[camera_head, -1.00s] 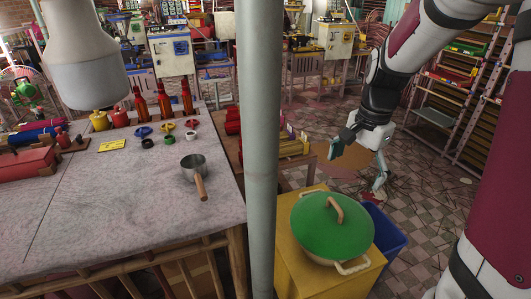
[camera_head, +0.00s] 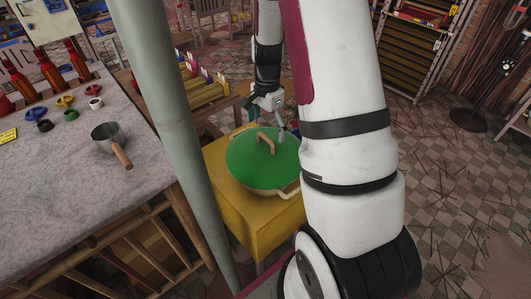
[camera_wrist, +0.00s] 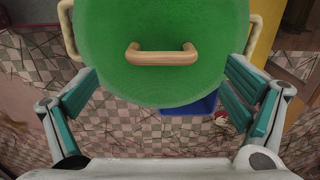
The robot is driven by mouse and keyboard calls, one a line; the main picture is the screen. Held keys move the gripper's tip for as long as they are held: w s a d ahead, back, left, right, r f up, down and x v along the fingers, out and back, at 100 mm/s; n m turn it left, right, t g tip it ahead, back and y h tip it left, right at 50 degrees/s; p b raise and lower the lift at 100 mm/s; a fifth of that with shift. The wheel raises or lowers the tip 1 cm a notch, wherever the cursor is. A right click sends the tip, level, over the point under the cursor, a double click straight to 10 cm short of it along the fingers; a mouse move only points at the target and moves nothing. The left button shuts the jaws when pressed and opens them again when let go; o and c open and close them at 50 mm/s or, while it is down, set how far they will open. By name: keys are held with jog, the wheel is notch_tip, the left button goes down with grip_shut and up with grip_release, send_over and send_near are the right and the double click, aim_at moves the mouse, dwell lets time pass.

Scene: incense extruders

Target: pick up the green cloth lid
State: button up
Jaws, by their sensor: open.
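The green cloth lid (camera_head: 250,165) covers a round pot on a yellow stand, with a tan arched handle (camera_head: 266,142) on top. In the wrist view the lid (camera_wrist: 165,75) fills the upper middle and its handle (camera_wrist: 161,56) lies crosswise. My gripper (camera_head: 282,127) is beside the far right edge of the lid in the head view, partly behind my arm. In the wrist view my gripper (camera_wrist: 162,88) is open, its teal pads wide apart on either side of the lid's near edge. Nothing is held. The lid's right edge is hidden by my arm in the head view.
The pot's pale side handles (camera_wrist: 67,28) stick out left and right. The yellow stand (camera_head: 240,215) sits right of a grey pole (camera_head: 172,110). A blue bin (camera_wrist: 190,106) is below the lid. A grey worktable with a saucepan (camera_head: 108,138) is at left. Tiled floor lies open at right.

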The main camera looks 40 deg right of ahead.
aim_at(266, 136)
jog(key=shift+a+f, duration=0.1)
jog(key=shift+f, duration=2.55)
jog(key=c, duration=1.7)
jog(key=shift+w+r, duration=0.1)
